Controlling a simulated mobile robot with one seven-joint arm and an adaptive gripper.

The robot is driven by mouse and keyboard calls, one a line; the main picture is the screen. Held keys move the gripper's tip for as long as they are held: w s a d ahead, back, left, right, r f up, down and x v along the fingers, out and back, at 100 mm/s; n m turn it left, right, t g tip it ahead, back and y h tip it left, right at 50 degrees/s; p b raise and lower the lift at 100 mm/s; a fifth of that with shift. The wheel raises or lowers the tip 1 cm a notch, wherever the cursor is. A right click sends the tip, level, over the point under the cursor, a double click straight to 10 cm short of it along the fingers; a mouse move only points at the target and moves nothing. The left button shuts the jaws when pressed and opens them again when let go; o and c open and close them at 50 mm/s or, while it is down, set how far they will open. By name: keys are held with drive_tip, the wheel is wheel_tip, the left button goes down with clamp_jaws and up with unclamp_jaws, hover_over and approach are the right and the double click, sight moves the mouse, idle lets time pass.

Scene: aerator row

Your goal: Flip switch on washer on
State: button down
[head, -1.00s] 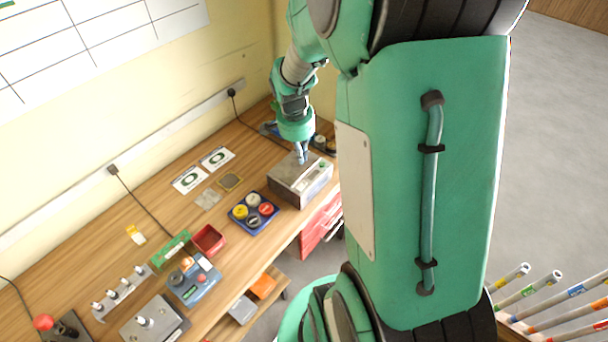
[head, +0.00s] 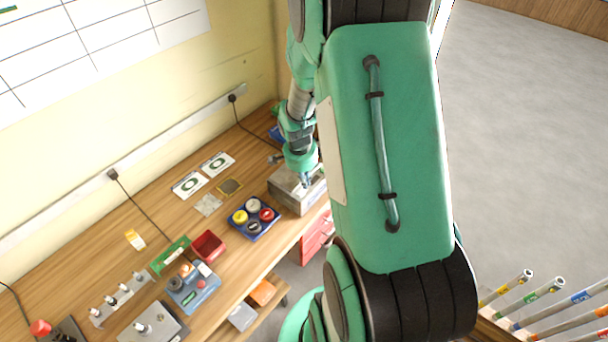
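A grey box-shaped unit (head: 285,190) stands on the wooden bench near its far right end. It may be the washer, but I cannot read any label on it. My gripper (head: 305,182) points down over the top of this unit, at its right part. The fingers are small here, and I cannot tell whether they are open or shut or whether they touch the unit. My gripper and arm hide part of the unit's top and right side, and I cannot make out a switch on it.
Left of the unit on the bench (head: 110,255) are a blue tray (head: 262,232) with round coloured pieces, a red bin (head: 208,246), a blue control box (head: 192,290) and a lever row (head: 122,298). A red drawer unit (head: 313,238) stands below.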

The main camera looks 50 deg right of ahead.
sight(304, 192)
drive_tip(key=shift+d+f, duration=0.15)
drive_tip(key=shift+f, duration=0.95)
drive_tip(key=shift+f, duration=0.1)
drive_tip(key=shift+d+f+b, duration=0.15)
drive_tip(key=shift+f+b, duration=0.25)
drive_tip(key=shift+b, duration=0.3)
drive_tip(key=shift+s+r, duration=0.1)
drive_tip(key=shift+a, duration=0.8)
drive_tip(key=shift+r, duration=0.2)
